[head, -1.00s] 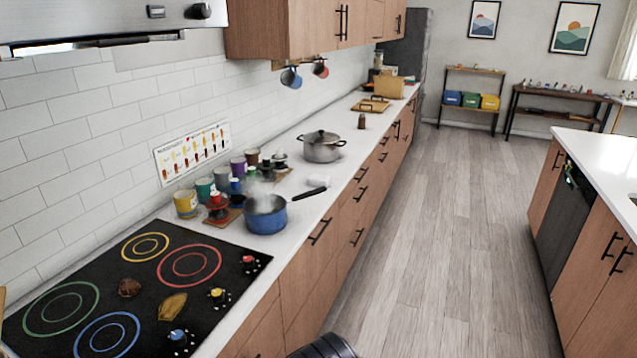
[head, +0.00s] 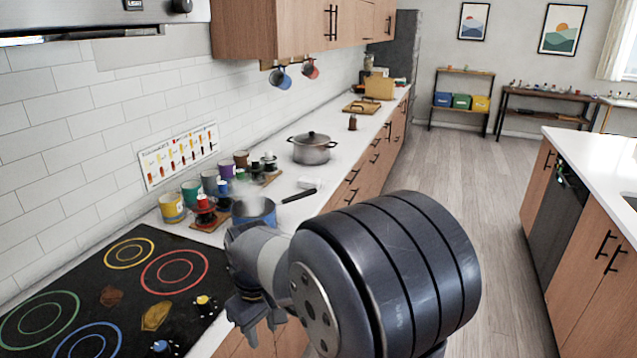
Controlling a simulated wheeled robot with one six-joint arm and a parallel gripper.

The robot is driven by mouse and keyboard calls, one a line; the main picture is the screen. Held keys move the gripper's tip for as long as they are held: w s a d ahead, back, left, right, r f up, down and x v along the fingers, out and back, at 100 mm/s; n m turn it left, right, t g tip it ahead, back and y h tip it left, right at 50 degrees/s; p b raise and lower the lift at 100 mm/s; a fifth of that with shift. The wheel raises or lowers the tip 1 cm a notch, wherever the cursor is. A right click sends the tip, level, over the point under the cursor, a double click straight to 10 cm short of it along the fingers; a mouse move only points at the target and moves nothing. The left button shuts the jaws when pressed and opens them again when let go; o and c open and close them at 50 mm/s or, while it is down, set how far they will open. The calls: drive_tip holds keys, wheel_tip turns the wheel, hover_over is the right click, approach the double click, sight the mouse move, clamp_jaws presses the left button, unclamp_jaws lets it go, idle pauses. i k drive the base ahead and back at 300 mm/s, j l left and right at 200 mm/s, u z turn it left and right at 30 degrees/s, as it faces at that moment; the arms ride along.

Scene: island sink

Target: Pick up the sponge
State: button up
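I cannot make out a sponge for certain in the head view. A brown lump (head: 111,296) and a yellowish-brown piece (head: 156,316) lie on the black cooktop; what they are is unclear. My gripper (head: 262,326) hangs in front of the counter edge, right of the cooktop, with its fingers pointing down. Its fingertips look apart, and nothing shows between them. My arm hides part of the counter front and the floor.
A blue pot (head: 254,211) stands behind my gripper, its black handle pointing right. Colored cups (head: 172,208) line the wall. A lidded steel pot (head: 312,149) stands farther back. The white island (head: 590,160) has a sink edge at far right. The aisle floor (head: 500,200) between is clear.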

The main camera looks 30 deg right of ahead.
sight(305, 182)
drive_tip(key=i+l+z, duration=0.3)
drive_tip(key=l+z, duration=0.2)
drive_tip(key=i+l+z, duration=0.35)
drive_tip(key=z, duration=0.15)
drive_tip(key=i+l+z, duration=0.25)
drive_tip(key=i+z, duration=0.25)
drive_tip(key=i+l+u, duration=0.1)
drive_tip(key=i, duration=0.3)
drive_tip(key=i+l+u, duration=0.1)
drive_tip(key=i, duration=0.3)
drive_tip(key=i+l+u, duration=0.15)
drive_tip(key=i, duration=0.25)
drive_tip(key=i+j+u, duration=0.15)
drive_tip(key=u, duration=0.3)
drive_tip(key=i+u, duration=0.2)
drive_tip(key=u, duration=0.25)
drive_tip(key=i+u, duration=0.25)
drive_tip(key=u, duration=0.2)
drive_tip(key=i+u, duration=0.2)
drive_tip(key=u, duration=0.25)
